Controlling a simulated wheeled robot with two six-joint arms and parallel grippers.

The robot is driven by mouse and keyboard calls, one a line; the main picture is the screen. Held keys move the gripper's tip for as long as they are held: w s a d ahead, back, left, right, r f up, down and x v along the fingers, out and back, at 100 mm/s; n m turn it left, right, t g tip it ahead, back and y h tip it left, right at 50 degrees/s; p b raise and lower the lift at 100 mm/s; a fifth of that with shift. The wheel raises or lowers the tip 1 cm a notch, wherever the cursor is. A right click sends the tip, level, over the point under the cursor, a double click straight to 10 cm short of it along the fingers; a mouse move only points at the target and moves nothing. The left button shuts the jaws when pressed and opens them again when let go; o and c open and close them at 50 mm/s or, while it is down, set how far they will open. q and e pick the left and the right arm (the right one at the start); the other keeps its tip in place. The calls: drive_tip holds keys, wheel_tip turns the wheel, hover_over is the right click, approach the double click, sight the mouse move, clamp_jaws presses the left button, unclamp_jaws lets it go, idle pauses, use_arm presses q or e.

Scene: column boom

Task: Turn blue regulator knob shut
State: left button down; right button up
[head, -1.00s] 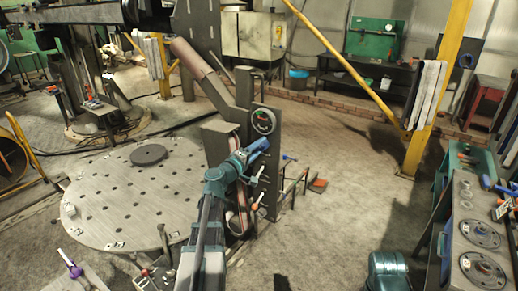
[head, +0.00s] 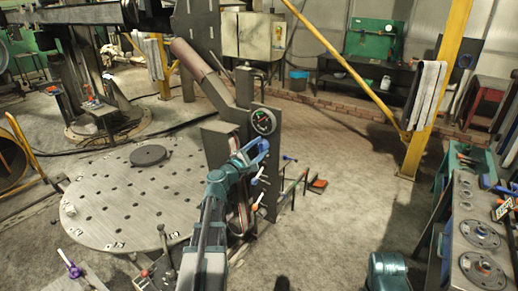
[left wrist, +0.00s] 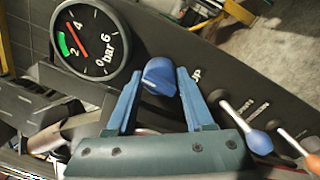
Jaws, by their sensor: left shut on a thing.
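The blue regulator knob (left wrist: 159,76) sits on a dark panel, next to the gauge, in the left wrist view. My left gripper (left wrist: 160,78) has one blue finger on each side of the knob and is shut on it. In the head view my left gripper (head: 262,150) reaches the panel just below the gauge, and I cannot make out the knob there. The round gauge (left wrist: 90,42) has a black face marked in bar, a green band and a red needle between 2 and 4; it also shows in the head view (head: 263,121). My right gripper is not in view.
A blue-tipped lever (left wrist: 247,128) and an orange-tipped lever (left wrist: 296,143) stand on the panel right of my gripper. A round perforated table (head: 120,205) is left of the column. A bench with flanges (head: 460,225) stands at the right. The floor between is mostly clear.

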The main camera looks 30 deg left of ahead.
use_arm(q)
drive_tip(key=shift+s+f+n, duration=0.1)
drive_tip(key=shift+n, duration=0.3)
drive_tip(key=shift+c, duration=1.5)
unclamp_jaws()
drive_tip(key=s, duration=1.3)
drive_tip(key=shift+s+a+f+b, duration=0.3)
drive_tip(key=shift+s+a, duration=0.05)
drive_tip(key=shift+a, duration=0.05)
